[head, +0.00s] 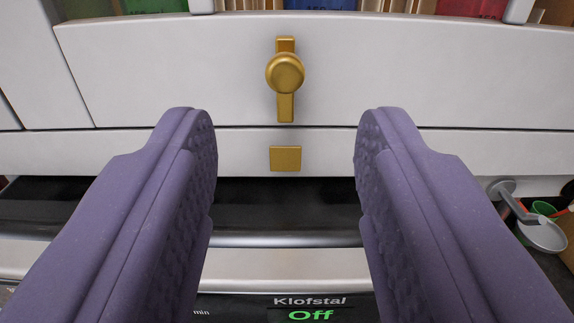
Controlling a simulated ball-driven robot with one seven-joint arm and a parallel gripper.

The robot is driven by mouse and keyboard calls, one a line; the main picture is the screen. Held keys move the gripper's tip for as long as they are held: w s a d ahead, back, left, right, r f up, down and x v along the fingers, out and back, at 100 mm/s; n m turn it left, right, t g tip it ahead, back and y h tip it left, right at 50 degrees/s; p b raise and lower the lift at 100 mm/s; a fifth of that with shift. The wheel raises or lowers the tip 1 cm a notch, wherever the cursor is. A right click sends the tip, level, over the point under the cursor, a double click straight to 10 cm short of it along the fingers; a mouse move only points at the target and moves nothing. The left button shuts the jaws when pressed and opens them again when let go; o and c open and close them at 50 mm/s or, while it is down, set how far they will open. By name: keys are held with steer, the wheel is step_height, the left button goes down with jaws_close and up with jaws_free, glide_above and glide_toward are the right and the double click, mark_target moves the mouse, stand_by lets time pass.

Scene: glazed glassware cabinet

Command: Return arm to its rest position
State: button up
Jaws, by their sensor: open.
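My gripper (287,145) shows as two purple padded fingers, one on each side of the head view. The fingers are wide apart and nothing is between them. Past the gap, a white cabinet front (180,75) carries a gold knob (285,73) on an upright gold plate. A small gold square (285,158) sits on the white strip below it. The fingertips appear to either side of these gold parts; the distance to the front cannot be told. The rest of the arm is not in view.
Below the strip is a dark recess with a metal bar (287,240). A panel marked "Klofstal" with a green "Off" (310,315) is at the bottom. Green (155,6), blue (320,4) and red (470,8) items show behind the top edge. A pale dish (541,236) lies at the right.

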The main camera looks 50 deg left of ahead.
stand_by(0.4)
steer(key=w+d+f+m+t+h+b, duration=0.1)
steer(key=w+d+h+b, duration=0.2)
steer(key=w+b, duration=0.2)
steer(key=w+d+f+t+h+b, duration=0.1)
steer(key=w+d+h+b, duration=0.15)
steer(key=w+b, duration=0.25)
steer(key=w+d+r+m+t+h+b, duration=0.2)
steer(key=w+d+r+m+h+b, duration=0.1)
steer(key=d+r+h+b, duration=0.3)
steer(key=s+d+r+m+h+b, duration=0.1)
steer(key=s+d+r+m+b, duration=0.1)
steer(key=s+b, duration=0.5)
steer(key=s+d+r+m+h+b, duration=0.1)
steer(key=s+d+r+m+b, duration=0.2)
steer(key=s+d+r+b, duration=0.2)
step_height(320, 180, up, 3)
steer(key=s+b, duration=0.2)
steer(key=b, duration=0.1)
steer(key=shift+s+f+m+g+b, duration=0.2)
steer(key=shift+s+m+g+b, duration=0.1)
steer(key=shift+s, duration=0.1)
stand_by(1.3)
